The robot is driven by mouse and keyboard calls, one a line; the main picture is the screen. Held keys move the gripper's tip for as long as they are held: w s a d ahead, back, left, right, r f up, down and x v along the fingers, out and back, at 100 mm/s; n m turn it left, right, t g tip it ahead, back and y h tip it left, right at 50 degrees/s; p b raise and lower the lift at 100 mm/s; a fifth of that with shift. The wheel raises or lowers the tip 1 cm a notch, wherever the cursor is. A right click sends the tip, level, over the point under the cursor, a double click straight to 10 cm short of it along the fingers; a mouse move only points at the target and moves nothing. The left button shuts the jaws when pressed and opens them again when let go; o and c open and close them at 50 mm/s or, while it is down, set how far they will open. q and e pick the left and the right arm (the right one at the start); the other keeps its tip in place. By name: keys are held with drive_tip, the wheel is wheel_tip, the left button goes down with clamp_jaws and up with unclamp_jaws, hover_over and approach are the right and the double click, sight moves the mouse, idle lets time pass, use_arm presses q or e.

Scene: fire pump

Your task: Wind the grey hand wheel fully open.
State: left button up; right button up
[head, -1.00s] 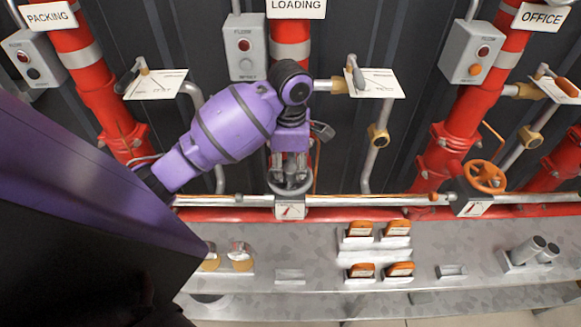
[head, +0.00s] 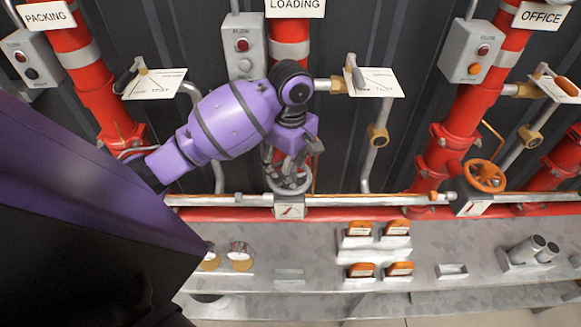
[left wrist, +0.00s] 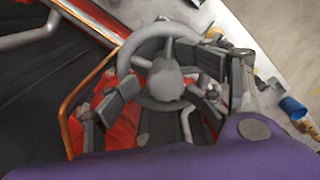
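The grey hand wheel (head: 290,180) sits low on the red pipe under the LOADING sign. In the left wrist view its rim and round hub (left wrist: 166,78) face me. My left gripper (head: 280,165) is at this wheel, one finger to each side of the hub (left wrist: 178,58). The fingers stand apart with the wheel's middle between them. I cannot tell whether they press on hub, spokes or rim. In the head view my wrist hides part of the pipe and wheel. My right gripper is not in view.
An orange hand wheel (head: 484,176) is on the OFFICE pipe at the right. A gauge (head: 289,207) sits just below the grey wheel. A grey lamp box (head: 244,45) is above my wrist. A grey ledge (head: 330,290) with orange-topped switches runs along the front.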

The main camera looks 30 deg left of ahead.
use_arm(q)
drive_tip(key=m, duration=0.8)
drive_tip(key=shift+s+d+f+m, duration=0.1)
drive_tip(key=shift+s+m, duration=0.05)
drive_tip(key=shift+m, duration=0.25)
drive_tip(key=m, duration=0.5)
drive_tip(key=shift+s, duration=0.15)
drive_tip(key=m, duration=0.3)
drive_tip(key=shift+d, duration=0.1)
drive_tip(key=shift+c, duration=0.3)
